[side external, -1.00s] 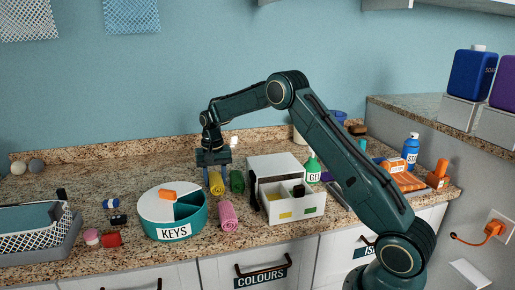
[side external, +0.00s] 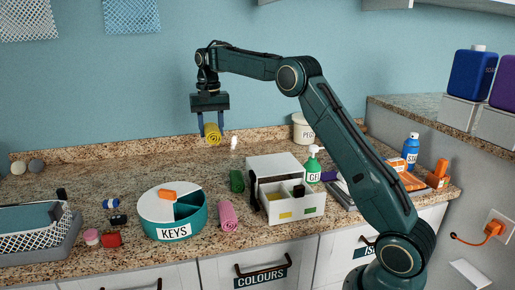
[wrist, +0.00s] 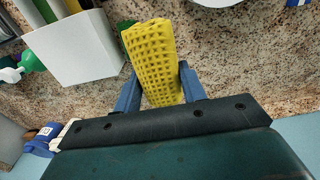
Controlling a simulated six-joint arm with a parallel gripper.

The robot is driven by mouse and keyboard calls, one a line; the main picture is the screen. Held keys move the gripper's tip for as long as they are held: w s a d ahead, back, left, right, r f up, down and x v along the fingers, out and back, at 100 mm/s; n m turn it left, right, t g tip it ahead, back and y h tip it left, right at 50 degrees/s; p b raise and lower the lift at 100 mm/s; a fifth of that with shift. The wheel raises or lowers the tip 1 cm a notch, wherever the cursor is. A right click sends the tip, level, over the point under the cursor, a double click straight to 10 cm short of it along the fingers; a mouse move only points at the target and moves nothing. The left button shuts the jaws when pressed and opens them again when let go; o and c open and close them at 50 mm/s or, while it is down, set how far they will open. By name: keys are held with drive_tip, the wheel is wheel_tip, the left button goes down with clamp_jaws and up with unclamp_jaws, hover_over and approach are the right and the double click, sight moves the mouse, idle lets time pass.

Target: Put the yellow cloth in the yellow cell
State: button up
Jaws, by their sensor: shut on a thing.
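The rolled yellow cloth (side external: 213,133) hangs in the air above the counter, held between the blue fingers of my gripper (side external: 211,134). In the wrist view the waffle-textured yellow cloth (wrist: 152,62) lies between the two fingers of my gripper (wrist: 160,90). The white sorting box (side external: 291,208) stands on the counter, below and right of my gripper. Its front carries a yellow label (side external: 285,215) and a green label. The inside of the cell behind the yellow label is mostly hidden in the side view.
A green rolled cloth (side external: 237,181) and a pink rolled cloth (side external: 228,216) lie left of the box. A round teal KEYS container (side external: 174,232) stands further left.

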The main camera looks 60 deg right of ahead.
drive_tip(key=shift+r, duration=0.9)
drive_tip(key=shift+s, duration=0.1)
drive_tip(key=shift+s+d+r, duration=0.2)
drive_tip(key=shift+s+r, duration=0.1)
drive_tip(key=shift+s, duration=0.1)
drive_tip(key=s+r, duration=0.2)
drive_tip(key=s, duration=0.8)
drive_tip(key=s+d+r, duration=0.1)
drive_tip(key=s+r, duration=0.1)
drive_tip(key=s, duration=0.8)
drive_tip(key=shift+d+r, duration=0.15)
drive_tip(key=shift+r, duration=0.15)
drive_tip(key=shift+f, duration=0.1)
wheel_tip(320, 180, down, 20)
drive_tip(key=shift+r, duration=0.1)
